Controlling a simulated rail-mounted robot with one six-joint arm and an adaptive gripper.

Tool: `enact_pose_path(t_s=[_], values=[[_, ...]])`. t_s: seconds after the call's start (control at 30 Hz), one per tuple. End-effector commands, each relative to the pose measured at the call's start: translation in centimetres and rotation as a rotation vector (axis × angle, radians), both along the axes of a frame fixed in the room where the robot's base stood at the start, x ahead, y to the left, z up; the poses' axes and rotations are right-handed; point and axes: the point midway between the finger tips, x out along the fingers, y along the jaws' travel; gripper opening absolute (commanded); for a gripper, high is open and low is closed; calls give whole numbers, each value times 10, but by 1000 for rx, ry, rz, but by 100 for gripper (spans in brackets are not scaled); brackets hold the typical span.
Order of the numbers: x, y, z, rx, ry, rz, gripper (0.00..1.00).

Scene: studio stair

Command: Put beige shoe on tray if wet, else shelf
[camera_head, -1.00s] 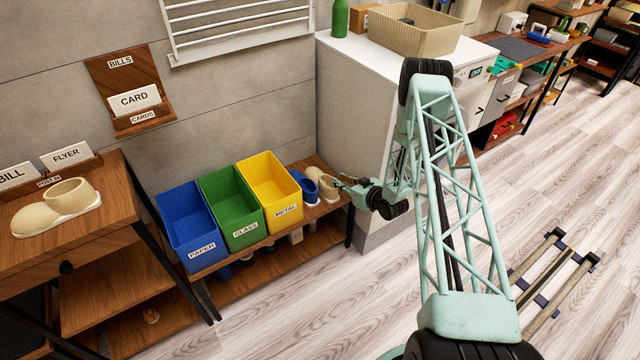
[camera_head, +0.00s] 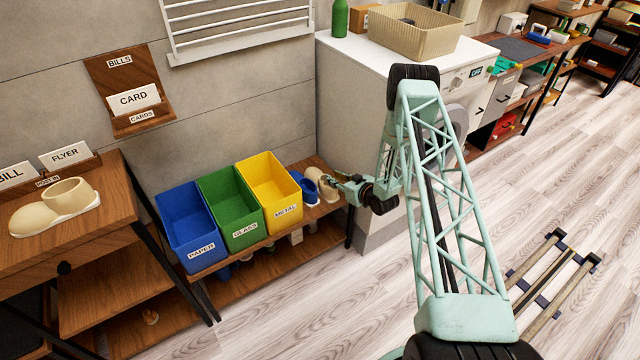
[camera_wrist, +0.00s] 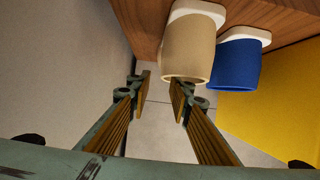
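A beige shoe (camera_head: 325,188) stands on the low wooden shelf (camera_head: 240,300), beside a blue shoe (camera_head: 309,188). Both shoes show in the wrist view, where the beige shoe (camera_wrist: 190,50) is left of the blue shoe (camera_wrist: 237,65). My gripper (camera_head: 338,181) is at the beige shoe, and its fingers (camera_wrist: 160,84) are apart with nothing between them. The right finger overlaps the shoe's opening edge in the wrist view; I cannot tell if they touch. Another beige shoe (camera_head: 55,207) lies on the left cabinet. I cannot tell wet from dry. No clear tray shows.
Blue (camera_head: 188,225), green (camera_head: 230,205) and yellow (camera_head: 270,190) bins fill the shelf left of the shoes. A white appliance (camera_head: 360,110) with a beige basket (camera_head: 415,32) stands close on the right. A slatted rack (camera_head: 552,280) lies on otherwise clear floor.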

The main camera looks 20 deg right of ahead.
Motion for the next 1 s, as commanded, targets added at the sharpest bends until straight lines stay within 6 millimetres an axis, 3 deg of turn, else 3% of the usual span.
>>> enact_pose_path(t_s=[0.43, 1.0], values=[[39, 5, -15, -1, -1, 0, 19], [42, 6, -16, 0, 0, 0, 19]])
